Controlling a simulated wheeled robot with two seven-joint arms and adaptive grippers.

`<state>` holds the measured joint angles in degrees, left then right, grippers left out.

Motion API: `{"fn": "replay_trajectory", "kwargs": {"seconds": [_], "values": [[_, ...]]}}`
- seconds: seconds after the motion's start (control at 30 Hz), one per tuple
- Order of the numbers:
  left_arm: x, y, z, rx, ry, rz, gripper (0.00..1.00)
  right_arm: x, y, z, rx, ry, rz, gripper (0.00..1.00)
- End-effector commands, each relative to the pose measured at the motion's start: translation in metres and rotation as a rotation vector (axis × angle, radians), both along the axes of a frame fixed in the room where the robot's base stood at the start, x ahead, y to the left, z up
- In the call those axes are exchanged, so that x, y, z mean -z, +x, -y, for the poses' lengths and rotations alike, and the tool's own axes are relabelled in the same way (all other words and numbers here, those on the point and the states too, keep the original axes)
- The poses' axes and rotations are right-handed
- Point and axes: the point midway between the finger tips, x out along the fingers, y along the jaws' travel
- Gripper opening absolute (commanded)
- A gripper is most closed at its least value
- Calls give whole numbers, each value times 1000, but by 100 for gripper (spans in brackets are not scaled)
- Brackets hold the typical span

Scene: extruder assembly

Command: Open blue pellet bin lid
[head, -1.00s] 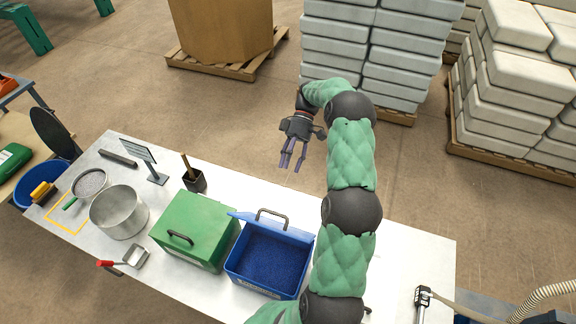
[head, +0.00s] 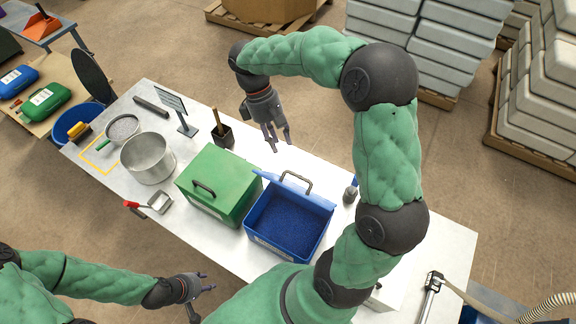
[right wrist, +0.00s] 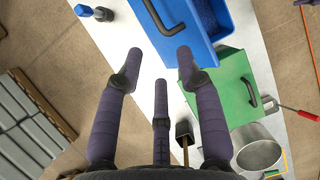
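The blue pellet bin (head: 254,238) stands on the table, full of blue pellets (head: 288,222). Its blue lid (head: 265,176) is open, swung back at the bin's far edge, with a dark handle (head: 297,183). In the right wrist view the lid (right wrist: 178,15) and handle (right wrist: 165,20) lie beyond the fingertips. My right gripper (head: 277,146) is open and empty, above and behind the lid, apart from it; its spread fingers also show in the right wrist view (right wrist: 160,65). My left gripper (head: 207,283) is at lower left, off the table's front edge, fingers apart and empty.
A closed green bin (head: 222,178) stands left of the blue bin. The table's right part (head: 445,235) has bare room.

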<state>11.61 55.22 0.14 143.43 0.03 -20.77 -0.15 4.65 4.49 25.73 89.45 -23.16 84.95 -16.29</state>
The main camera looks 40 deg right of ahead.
Motion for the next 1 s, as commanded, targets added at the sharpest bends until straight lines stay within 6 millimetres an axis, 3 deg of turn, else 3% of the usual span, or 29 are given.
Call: {"fn": "replay_trajectory", "kwargs": {"seconds": [0.27, 0.7, 1.0], "values": [[1, 0, 0, 0, 0, 0, 40, 7, -3, -6, -12, -47, 36, 37], [5, 0, 0, 0, 0, 0, 40, 73, -31, 1, -11, -44, 33, 37], [5, 0, 0, 0, 0, 0, 40, 96, -40, 4, -12, -44, 34, 37]]}}
